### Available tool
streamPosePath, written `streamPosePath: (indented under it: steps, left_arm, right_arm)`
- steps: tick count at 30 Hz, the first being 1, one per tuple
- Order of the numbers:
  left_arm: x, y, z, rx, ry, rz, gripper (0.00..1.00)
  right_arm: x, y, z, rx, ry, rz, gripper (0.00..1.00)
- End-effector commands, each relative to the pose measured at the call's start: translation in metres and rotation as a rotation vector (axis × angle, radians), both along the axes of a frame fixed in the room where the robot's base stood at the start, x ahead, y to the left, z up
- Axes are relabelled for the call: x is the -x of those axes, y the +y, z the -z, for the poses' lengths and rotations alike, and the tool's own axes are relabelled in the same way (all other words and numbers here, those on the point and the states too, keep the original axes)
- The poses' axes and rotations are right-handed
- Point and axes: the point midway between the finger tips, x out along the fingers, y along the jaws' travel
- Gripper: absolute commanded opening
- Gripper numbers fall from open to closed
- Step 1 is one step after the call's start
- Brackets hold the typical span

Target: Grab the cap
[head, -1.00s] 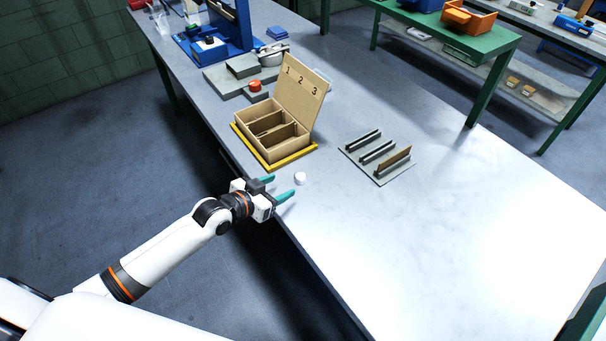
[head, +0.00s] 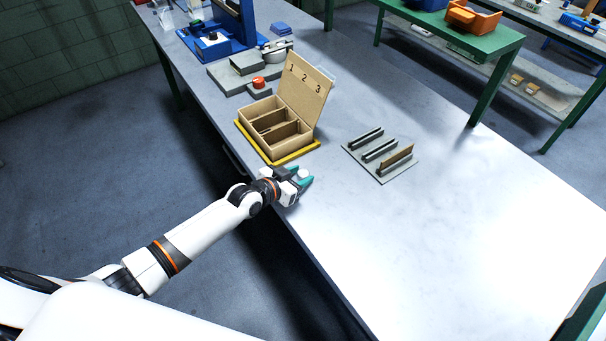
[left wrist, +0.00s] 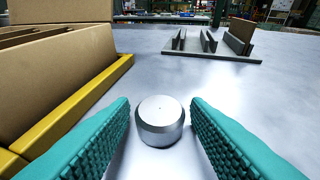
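The cap is a small silvery round piece (left wrist: 160,120) standing on the table; it also shows as a pale disc in the head view (head: 303,173). My left gripper (head: 304,180) has come in from the left at the table's near edge. In the left wrist view its two teal ridged fingers (left wrist: 160,128) stand on either side of the cap, with a gap on each side. The gripper is open and the cap lies between the fingers, apart from both. My right gripper is in neither view.
A cardboard box with compartments (head: 249,143) and a lid numbered 1, 2, 3 sits on a yellow base (head: 291,158), just beyond the gripper. A grey slotted rack (head: 381,173) stands to the right. The table (head: 440,240) is clear in front.

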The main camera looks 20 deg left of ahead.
Motion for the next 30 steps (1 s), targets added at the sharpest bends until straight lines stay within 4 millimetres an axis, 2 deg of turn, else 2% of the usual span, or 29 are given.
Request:
streamPosePath:
  steps: [1, 6, 13, 16, 27, 30]
  left_arm:
    - [0.0, 0.0, 0.0, 0.0, 0.0, 0.0, 0.34]
    - [0.0, 0.0, 0.0, 0.0, 0.0, 0.0, 0.1]
    - [0.0, 0.0, -0.002, 0.0, 0.0, 0.0, 0.1]
    - [0.0, 0.0, -0.011, 0.002, -0.003, 0.001, 0.1]
    - [0.0, 0.0, -0.08, -0.001, -0.005, 0.001, 0.1]
    - [-0.002, 0.001, -0.09, 0.0, -0.003, -0.008, 0.1]
  right_arm:
    - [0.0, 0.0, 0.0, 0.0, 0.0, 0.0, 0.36]
    - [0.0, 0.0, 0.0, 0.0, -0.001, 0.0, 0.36]
    - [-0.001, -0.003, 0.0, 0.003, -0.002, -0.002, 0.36]
    - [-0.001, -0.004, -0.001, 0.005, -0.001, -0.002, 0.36]
    - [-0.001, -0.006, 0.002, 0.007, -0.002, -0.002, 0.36]
    - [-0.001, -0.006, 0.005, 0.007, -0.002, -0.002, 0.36]
